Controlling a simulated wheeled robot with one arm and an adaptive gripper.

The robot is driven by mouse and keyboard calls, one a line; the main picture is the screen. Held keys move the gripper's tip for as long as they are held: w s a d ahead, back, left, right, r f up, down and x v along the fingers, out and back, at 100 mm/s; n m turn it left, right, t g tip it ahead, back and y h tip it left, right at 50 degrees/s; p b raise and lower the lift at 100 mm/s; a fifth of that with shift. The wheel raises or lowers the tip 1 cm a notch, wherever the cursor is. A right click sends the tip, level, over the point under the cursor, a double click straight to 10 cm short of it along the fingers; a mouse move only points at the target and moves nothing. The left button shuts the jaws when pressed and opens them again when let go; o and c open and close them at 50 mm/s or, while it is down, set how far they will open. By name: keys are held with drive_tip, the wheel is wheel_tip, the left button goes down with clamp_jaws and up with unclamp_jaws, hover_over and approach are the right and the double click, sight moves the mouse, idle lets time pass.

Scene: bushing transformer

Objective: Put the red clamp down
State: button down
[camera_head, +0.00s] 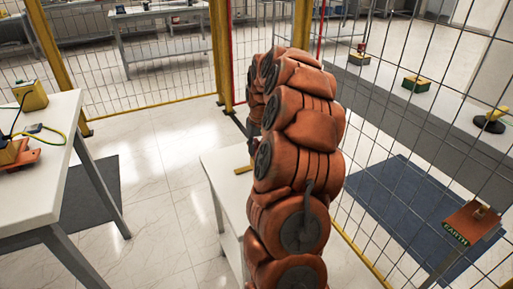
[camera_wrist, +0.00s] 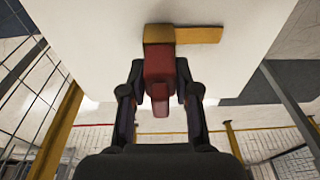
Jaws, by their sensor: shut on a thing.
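The red clamp (camera_wrist: 159,65) is between the two dark fingers of my gripper (camera_wrist: 160,88) in the wrist view. My gripper is shut on it. A yellow bar (camera_wrist: 200,35) sits at the clamp's far end and sticks out to the right. Behind them is the white top of a table (camera_wrist: 90,35); I cannot tell whether the clamp touches it. In the head view my orange arm hides most of the gripper and the clamp. A bit of the yellow bar (camera_head: 242,170) shows left of the arm, over the white table (camera_head: 220,160).
Another white table (camera_head: 45,185) at the left holds a yellow box (camera_head: 30,95) and an orange-based device (camera_head: 20,155). A wire mesh fence (camera_head: 430,90) with yellow posts stands behind and to the right. The tiled floor (camera_head: 160,200) between the tables is clear.

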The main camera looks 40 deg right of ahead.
drive_tip(key=c, duration=0.8)
unclamp_jaws()
drive_tip(key=shift+f, duration=0.1)
drive_tip(key=shift+c, duration=0.2)
wheel_tip(320, 180, up, 12)
drive_tip(key=s, duration=0.2)
drive_tip(key=s+a+n+g+y, duration=0.1)
drive_tip(key=s+a+n, duration=0.15)
drive_tip(key=a, duration=0.95)
drive_tip(key=s+a+n+g, duration=0.1)
drive_tip(key=s+a, duration=0.3)
drive_tip(key=a, duration=0.8)
drive_tip(key=s+a+f+g, duration=0.1)
drive_tip(key=s+a+f, duration=0.1)
drive_tip(key=s+a, duration=0.2)
drive_tip(key=s+a+f+g, duration=0.1)
drive_tip(key=s+a+f, duration=0.2)
drive_tip(key=s, duration=0.8)
drive_tip(key=s+a+f, duration=0.3)
drive_tip(key=s+a, duration=0.2)
drive_tip(key=s, duration=0.3)
drive_tip(key=shift+a+g, duration=0.25)
drive_tip(key=shift+g, duration=0.15)
